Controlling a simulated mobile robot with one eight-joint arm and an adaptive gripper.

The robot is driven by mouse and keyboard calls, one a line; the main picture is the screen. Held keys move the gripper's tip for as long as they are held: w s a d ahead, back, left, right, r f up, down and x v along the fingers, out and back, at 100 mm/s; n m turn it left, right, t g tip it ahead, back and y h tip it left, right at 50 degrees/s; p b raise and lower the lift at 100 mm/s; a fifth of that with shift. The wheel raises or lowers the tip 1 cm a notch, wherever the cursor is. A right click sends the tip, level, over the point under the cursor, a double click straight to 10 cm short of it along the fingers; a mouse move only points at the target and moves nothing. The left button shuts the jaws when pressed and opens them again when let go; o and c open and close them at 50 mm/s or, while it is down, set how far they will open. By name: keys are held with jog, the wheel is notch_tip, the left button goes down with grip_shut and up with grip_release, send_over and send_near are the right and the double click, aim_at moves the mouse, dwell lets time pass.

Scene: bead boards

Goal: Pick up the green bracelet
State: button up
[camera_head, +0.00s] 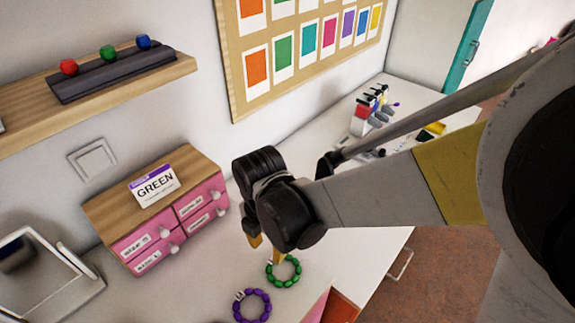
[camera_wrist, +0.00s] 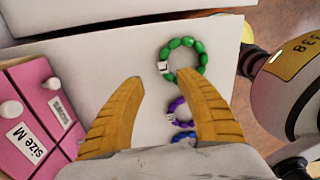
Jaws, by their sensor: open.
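The green bracelet (camera_head: 285,284) is a ring of green beads with a small pale tag, lying flat on the white tabletop. It also shows in the wrist view (camera_wrist: 187,42), beyond the fingertips and slightly right. My gripper (camera_head: 266,251) has two yellow fingers, spread apart with nothing between them. In the wrist view, my gripper (camera_wrist: 161,79) has its right fingertip close to the lower edge of the green bracelet. Whether they touch cannot be told.
A purple bracelet (camera_head: 266,306) lies close to the green one. A blue bracelet (camera_wrist: 183,136) is partly hidden behind the right finger. A pink drawer box (camera_head: 140,240) with a "GREEN" card (camera_head: 155,186) stands at left. Bottles (camera_head: 362,118) stand farther back.

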aim_at(272, 261)
jog(key=f+b, duration=0.1)
jog(key=f, duration=0.3)
jog(key=f+b, duration=0.1)
jog(key=f, duration=0.1)
jog(key=shift+d+b, duration=0.35)
jog(key=shift+d, duration=0.05)
jog(key=shift+r, duration=0.1)
jog(key=shift+c, duration=0.5)
grip_shut()
